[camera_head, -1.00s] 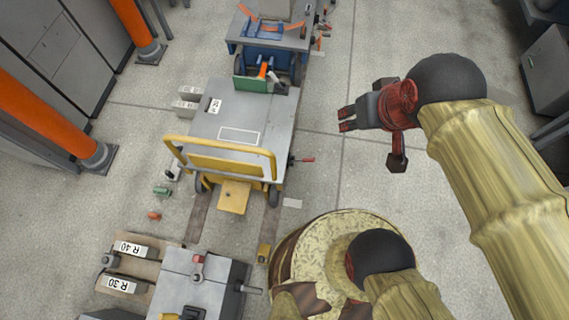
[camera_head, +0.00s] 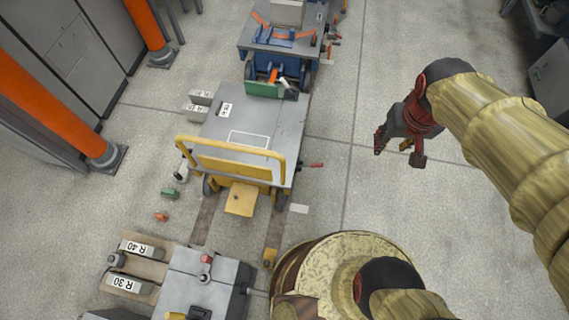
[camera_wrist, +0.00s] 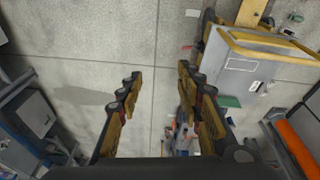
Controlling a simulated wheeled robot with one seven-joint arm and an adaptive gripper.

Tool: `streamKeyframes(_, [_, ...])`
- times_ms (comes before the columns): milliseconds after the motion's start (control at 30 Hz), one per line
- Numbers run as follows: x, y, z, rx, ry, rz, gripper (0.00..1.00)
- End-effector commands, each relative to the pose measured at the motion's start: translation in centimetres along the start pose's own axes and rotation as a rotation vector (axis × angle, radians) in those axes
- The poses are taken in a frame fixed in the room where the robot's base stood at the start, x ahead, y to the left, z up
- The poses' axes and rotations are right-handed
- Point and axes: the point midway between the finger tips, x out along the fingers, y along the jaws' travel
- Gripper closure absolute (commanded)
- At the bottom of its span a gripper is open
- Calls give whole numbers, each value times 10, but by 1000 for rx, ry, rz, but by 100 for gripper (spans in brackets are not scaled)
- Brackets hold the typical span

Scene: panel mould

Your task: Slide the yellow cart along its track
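The yellow cart (camera_head: 258,125) stands at the middle of the head view, a grey flat top with a yellow push bar (camera_head: 230,146) at its near end. Two dark track strips (camera_head: 204,220) show on the floor at its near side. In the wrist view the cart (camera_wrist: 235,83) is at the upper right, with its yellow bar. My gripper (camera_head: 379,140) is to the right of the cart, apart from it, above bare floor. In the wrist view my gripper's fingers (camera_wrist: 162,100) are spread apart with nothing between them.
A blue cart (camera_head: 262,57) stands beyond the yellow cart, with a green block (camera_head: 265,89) between them. A grey bench unit (camera_head: 200,282) and blocks marked R 40 (camera_head: 140,248) lie at the near left. Orange posts (camera_head: 55,112) stand left.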

Motion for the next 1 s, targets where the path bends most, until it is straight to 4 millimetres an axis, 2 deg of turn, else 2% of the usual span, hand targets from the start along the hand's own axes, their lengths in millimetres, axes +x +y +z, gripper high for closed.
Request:
streamKeyframes(33, [14,4,-4,-7,-29,9,64])
streamKeyframes(367, [108,34,-34,-90,-140,62,64])
streamKeyframes(567, [175,48,-49,-169,-170,77,64])
streamKeyframes(800, [264,57,-62,-292,-171,65,64])
streamKeyframes(1000, [344,53,-67,-413,-133,20,64])
